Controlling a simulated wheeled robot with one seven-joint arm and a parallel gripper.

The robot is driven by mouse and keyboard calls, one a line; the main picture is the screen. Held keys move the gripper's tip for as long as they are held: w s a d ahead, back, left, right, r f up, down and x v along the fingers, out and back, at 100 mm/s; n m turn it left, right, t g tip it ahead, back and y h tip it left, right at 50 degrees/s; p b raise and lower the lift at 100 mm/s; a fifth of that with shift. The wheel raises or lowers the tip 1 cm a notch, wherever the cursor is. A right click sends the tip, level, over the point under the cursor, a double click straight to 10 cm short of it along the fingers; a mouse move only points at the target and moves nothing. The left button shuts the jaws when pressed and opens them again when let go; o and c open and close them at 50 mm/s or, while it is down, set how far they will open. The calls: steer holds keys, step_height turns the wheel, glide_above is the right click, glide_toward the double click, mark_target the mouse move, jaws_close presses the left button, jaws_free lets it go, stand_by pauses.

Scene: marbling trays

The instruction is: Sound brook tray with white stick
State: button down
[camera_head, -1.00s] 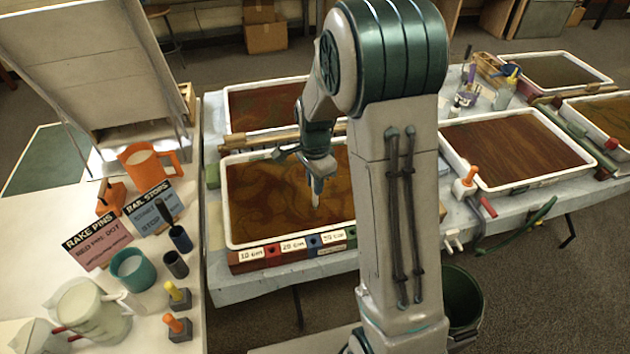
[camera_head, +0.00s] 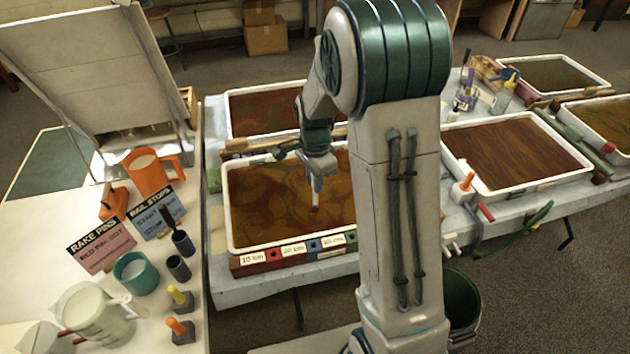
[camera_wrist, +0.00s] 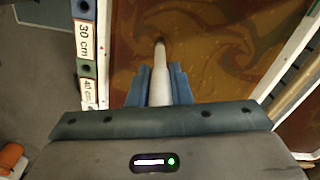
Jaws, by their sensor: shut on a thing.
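My gripper (camera_head: 317,178) is over the front left tray (camera_head: 230,210), a white-rimmed tray of brown marbled liquid with green swirls. In the wrist view my gripper (camera_wrist: 160,85) is shut on a white stick (camera_wrist: 160,62) that points down at the liquid of this tray (camera_wrist: 107,20). The stick's dark tip is at or just above the surface; I cannot tell whether it touches. The stick (camera_head: 316,198) looks nearly upright in the head view. I see no name on the tray that marks it as brook.
Coloured blocks labelled 10 cm, 20 cm and more (camera_head: 275,255) line the tray's front edge. A wooden rail (camera_head: 270,140) lies behind it. Another tray (camera_head: 480,122) stands to the right. The left table (camera_head: 50,220) holds jugs, cups and signs.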

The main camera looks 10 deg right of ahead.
step_height(320, 180, up, 11)
steer(key=p, duration=0.7)
steer(key=shift+f, duration=0.35)
